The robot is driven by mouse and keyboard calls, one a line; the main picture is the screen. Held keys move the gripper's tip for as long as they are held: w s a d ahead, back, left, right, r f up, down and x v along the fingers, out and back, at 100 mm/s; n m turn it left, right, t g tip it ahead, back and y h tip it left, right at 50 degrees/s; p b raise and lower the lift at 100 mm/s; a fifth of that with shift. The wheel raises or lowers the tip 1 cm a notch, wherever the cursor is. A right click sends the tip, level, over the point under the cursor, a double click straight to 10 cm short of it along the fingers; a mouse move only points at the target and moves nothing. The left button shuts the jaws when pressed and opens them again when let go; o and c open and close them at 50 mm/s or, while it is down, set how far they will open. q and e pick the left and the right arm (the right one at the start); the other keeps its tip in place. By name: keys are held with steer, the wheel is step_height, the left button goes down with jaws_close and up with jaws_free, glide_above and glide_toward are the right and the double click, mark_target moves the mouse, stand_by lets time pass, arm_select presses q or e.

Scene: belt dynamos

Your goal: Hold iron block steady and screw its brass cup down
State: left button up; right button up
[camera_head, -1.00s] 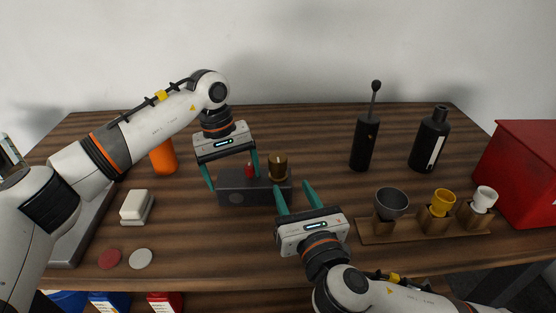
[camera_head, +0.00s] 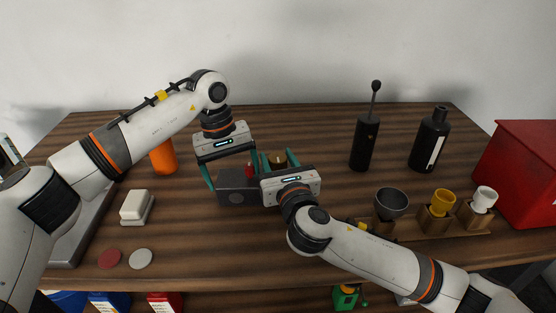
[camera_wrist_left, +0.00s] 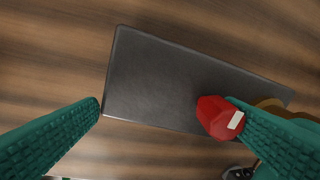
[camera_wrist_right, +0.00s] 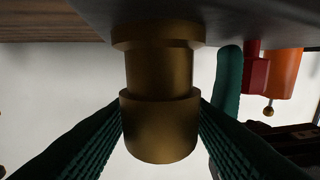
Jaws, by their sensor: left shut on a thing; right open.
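The dark iron block (camera_head: 236,188) lies on the table, with a red knob (camera_head: 249,170) on its top. The brass cup (camera_head: 278,162) stands upright at the block's right end. My left gripper (camera_head: 233,178) is shut on the block from above, and the left wrist view shows its fingers either side of the block (camera_wrist_left: 165,85), one beside the red knob (camera_wrist_left: 219,117). My right gripper (camera_head: 279,157) is open, with its fingers on both sides of the brass cup. In the right wrist view the cup (camera_wrist_right: 160,125) sits between the fingertips; contact is unclear.
A wooden rack (camera_head: 405,234) with several cups stands at right. Behind are a black handled tool (camera_head: 363,143) and a black bottle (camera_head: 430,140). A red box (camera_head: 520,175) is far right. An orange cylinder (camera_head: 163,157) and white block (camera_head: 136,206) are left.

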steer(key=shift+c, duration=0.6)
steer(key=c, duration=0.6)
steer(key=shift+m+h, duration=0.3)
steer(key=shift+h, duration=0.3)
steer(key=m+h, duration=0.2)
steer(key=h, duration=0.1)
steer(key=shift+a+m+h, duration=0.1)
steer(key=shift+m+h, duration=0.2)
steer(key=shift+h, duration=0.1)
steer(key=shift+m+h, duration=1.4)
steer(key=shift+h, duration=0.8)
steer(key=shift+f+h, duration=0.1)
steer(key=shift+h, duration=0.2)
